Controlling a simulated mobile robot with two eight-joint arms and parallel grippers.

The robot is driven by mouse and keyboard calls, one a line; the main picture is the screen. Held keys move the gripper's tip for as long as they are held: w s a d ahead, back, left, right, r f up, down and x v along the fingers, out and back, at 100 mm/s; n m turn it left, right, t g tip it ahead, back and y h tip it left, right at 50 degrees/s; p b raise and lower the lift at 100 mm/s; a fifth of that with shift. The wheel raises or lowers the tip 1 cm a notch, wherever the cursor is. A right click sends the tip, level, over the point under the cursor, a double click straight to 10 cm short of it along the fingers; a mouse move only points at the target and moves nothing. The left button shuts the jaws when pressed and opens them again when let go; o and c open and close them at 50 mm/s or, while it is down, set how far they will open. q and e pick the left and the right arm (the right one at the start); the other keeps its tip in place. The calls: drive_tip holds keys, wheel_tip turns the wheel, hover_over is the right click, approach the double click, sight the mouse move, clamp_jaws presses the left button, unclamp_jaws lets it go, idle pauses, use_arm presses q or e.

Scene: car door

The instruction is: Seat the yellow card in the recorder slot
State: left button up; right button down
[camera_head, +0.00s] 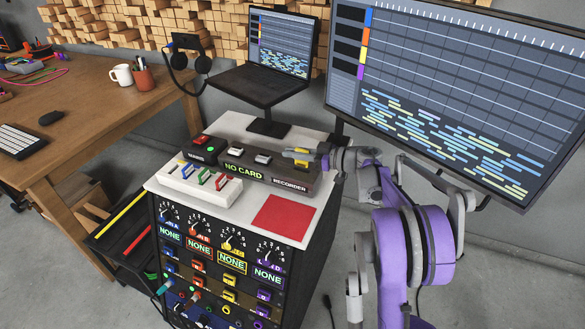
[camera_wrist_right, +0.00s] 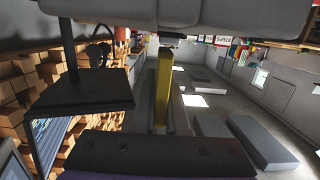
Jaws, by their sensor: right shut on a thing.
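The yellow card (camera_head: 301,150) is between the fingers of my right gripper (camera_head: 315,157), above the back right of the recorder (camera_head: 290,184). In the right wrist view the yellow card (camera_wrist_right: 163,85) spans upright between the two dark fingers. The recorder is a dark box with a green "NO CARD" display (camera_head: 243,171) and light buttons on top. The recorder slot cannot be made out; whether the card touches the recorder cannot be told. My left gripper is not in view.
A white rack (camera_head: 198,187) with blue, red and green cards stands left of the recorder. A red pad (camera_head: 283,217) lies in front of the recorder. A laptop (camera_head: 268,65) on a stand and a large monitor (camera_head: 440,100) stand behind.

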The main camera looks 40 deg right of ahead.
sight(293, 167)
drive_tip(key=shift+f+b, duration=0.5)
drive_tip(key=shift+f, duration=1.6)
drive_tip(key=shift+f, duration=0.3)
drive_tip(key=c, duration=0.9)
unclamp_jaws()
drive_tip(key=shift+a, duration=0.1)
drive_tip(key=shift+c, duration=0.2)
